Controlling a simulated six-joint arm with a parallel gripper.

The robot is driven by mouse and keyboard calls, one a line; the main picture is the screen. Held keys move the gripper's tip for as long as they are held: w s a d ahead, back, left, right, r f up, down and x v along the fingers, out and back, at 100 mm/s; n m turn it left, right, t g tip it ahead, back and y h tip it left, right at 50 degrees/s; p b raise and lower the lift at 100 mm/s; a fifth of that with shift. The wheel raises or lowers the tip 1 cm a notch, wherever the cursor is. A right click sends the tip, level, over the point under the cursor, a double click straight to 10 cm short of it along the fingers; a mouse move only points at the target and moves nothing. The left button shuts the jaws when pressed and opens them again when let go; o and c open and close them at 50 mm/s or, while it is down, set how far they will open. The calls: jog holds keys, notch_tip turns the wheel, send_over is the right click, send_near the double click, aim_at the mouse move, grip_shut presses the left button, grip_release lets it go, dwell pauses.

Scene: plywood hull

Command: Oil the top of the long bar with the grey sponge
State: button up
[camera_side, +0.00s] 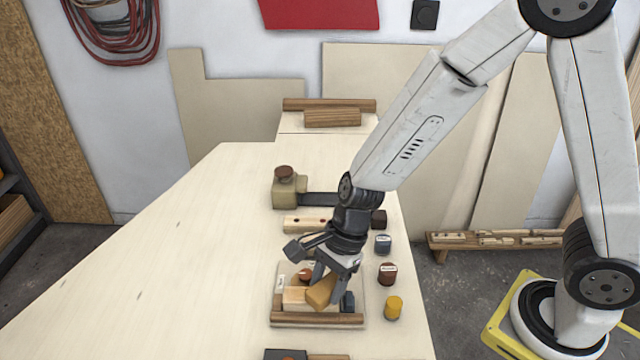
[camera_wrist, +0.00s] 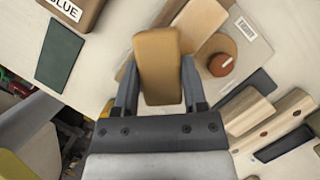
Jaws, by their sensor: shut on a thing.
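My gripper (camera_side: 325,282) is shut on a tan-ochre block (camera_side: 321,292), tilted and held low over a pale tray (camera_side: 363,290). In the wrist view the block (camera_wrist: 158,65) is between both fingers of my gripper (camera_wrist: 159,78). It looks ochre, not grey. A dark slate-grey block (camera_side: 347,302) is just right of it; I cannot tell whether this is the grey sponge. A pale bar with dark dots (camera_side: 303,225) lies behind the tray, and a brown bar (camera_side: 318,320) lies along its front; I cannot tell which is the long bar.
A round brown knob (camera_side: 305,274) and a pale block (camera_side: 296,297) share the tray area. Small jars in slate (camera_side: 383,244), brown (camera_side: 387,273) and yellow (camera_side: 394,307) stand to the right. A beige vise-like object (camera_side: 287,188) stands behind. The table's left side is clear.

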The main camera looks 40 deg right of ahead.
aim_at(287, 299)
jog(key=shift+w+a, duration=2.2)
jog(key=shift+w+a+r, duration=0.15)
jog(key=shift+r, duration=0.45)
jog(key=shift+w+a+r, duration=0.1)
jog(key=shift+r, duration=3.35)
